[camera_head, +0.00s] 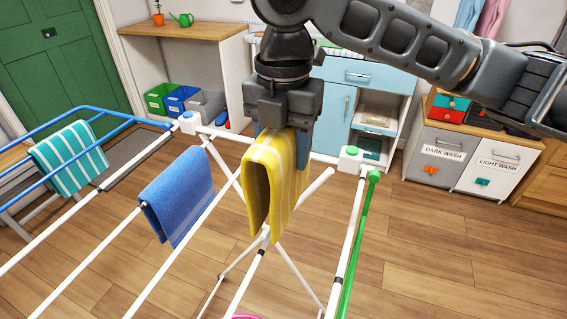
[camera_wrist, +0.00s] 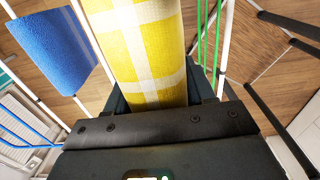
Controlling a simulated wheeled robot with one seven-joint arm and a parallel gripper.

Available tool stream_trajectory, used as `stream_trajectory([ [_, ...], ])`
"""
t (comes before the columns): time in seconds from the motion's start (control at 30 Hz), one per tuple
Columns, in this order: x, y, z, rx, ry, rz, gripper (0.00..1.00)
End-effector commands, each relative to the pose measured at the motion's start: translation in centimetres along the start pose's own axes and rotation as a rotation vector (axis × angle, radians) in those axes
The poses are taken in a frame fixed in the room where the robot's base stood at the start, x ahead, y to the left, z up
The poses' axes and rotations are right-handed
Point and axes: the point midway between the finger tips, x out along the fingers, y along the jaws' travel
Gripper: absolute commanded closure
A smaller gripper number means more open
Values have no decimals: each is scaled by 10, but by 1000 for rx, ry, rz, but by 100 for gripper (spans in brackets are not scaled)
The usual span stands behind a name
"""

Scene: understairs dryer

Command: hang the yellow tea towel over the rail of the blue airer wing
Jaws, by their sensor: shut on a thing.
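The yellow tea towel (camera_head: 273,184), with white stripes, hangs folded below my gripper (camera_head: 284,135). My gripper points down and is shut on the towel's top. In the wrist view the towel (camera_wrist: 145,50) fills the middle, just beyond the gripper's edge. The towel is over the middle of the airer; whether it touches a white rail there I cannot tell. The blue airer wing (camera_head: 65,122) is at the far left, with a teal striped towel (camera_head: 70,160) over its rail. A stretch of blue rail also shows in the wrist view (camera_wrist: 25,145).
A blue towel (camera_head: 177,205) hangs on a white rail left of the yellow one; it also shows in the wrist view (camera_wrist: 52,50). A green rail (camera_head: 357,245) bounds the airer's right. A blue cabinet (camera_head: 352,95) and laundry drawers (camera_head: 445,160) stand behind.

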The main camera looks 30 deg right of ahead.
Motion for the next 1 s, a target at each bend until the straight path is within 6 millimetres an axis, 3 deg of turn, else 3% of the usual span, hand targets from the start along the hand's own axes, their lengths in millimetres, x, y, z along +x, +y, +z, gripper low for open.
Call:
stream_trajectory([
  [0.73,-22,0,0,0,0,1,79],
  [1.0,-20,0,0,0,-1,1,79],
])
